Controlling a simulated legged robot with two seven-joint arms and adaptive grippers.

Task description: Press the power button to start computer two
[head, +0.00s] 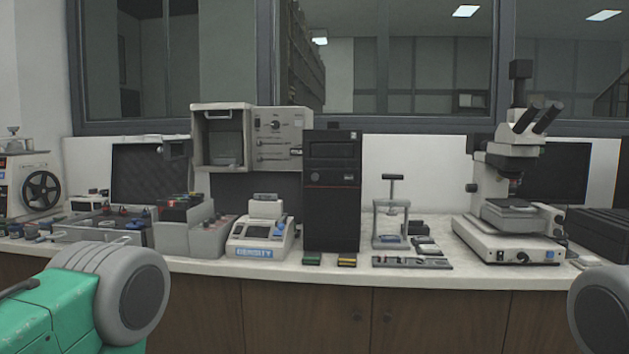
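A black computer tower (331,215) stands upright on the white counter at the middle of the head view, its front towards me. No label marks the tower as computer two. A dark monitor (566,174) stands at the right behind the microscope, and a dark screen (137,174) stands at the left. Only parts of my arms show at the lower left and lower right corners. Neither gripper is in view.
A density device (259,240) stands close left of the tower, and a small mounting press (391,222) stands to its right. A microscope (510,215) stands farther right. Small green and yellow-brown items lie before the tower on the white counter (300,268). Wooden cabinets are below.

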